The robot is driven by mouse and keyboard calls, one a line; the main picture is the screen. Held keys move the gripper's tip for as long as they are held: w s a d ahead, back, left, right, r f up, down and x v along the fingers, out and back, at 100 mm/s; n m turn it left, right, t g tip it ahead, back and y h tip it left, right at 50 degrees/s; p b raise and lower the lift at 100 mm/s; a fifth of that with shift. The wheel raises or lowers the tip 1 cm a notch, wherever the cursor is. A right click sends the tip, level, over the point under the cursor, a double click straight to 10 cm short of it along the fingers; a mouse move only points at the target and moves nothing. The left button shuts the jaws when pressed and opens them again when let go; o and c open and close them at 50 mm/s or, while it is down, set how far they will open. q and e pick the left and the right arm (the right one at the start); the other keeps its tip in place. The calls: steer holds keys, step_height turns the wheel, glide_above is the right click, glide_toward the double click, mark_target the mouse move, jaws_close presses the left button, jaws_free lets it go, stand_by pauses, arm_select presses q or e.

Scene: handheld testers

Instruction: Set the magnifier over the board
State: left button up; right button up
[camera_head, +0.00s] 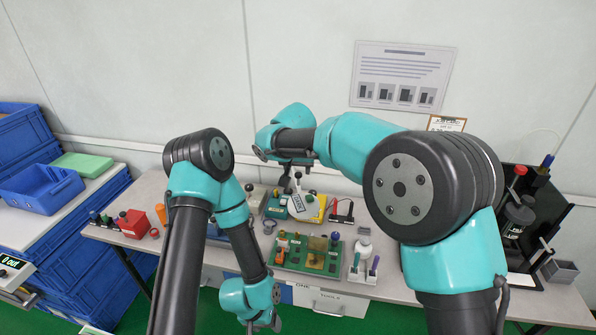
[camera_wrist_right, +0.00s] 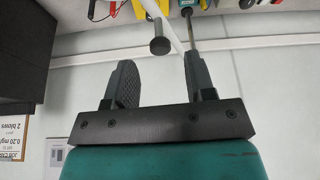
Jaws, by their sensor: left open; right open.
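The green board (camera_head: 292,264) lies on the bench, carrying small parts and an amber block. Behind it is what looks like the magnifier (camera_head: 298,202), a pale tilted piece with a dark knob on a stem above it. My right gripper (camera_head: 291,166) is above and behind this piece. In the right wrist view, my right gripper (camera_wrist_right: 160,82) is open and empty, and a dark round knob (camera_wrist_right: 160,46) shows just beyond and between its fingertips. My left gripper (camera_head: 264,326) hangs low in front of the bench edge, open and away from the board.
A white holder with a bottle and pens (camera_head: 362,262) stands right of the board. A red block (camera_head: 134,224) is at the bench's left. A dark stand (camera_head: 517,215) is at the right. Blue crates (camera_head: 42,190) stand left of the bench. My left forearm hides part of the bench.

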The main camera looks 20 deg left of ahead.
steer(key=v, duration=1.4)
steer(key=shift+r, duration=0.3)
steer(key=shift+s+a, duration=0.1)
steer(key=shift+s, duration=0.05)
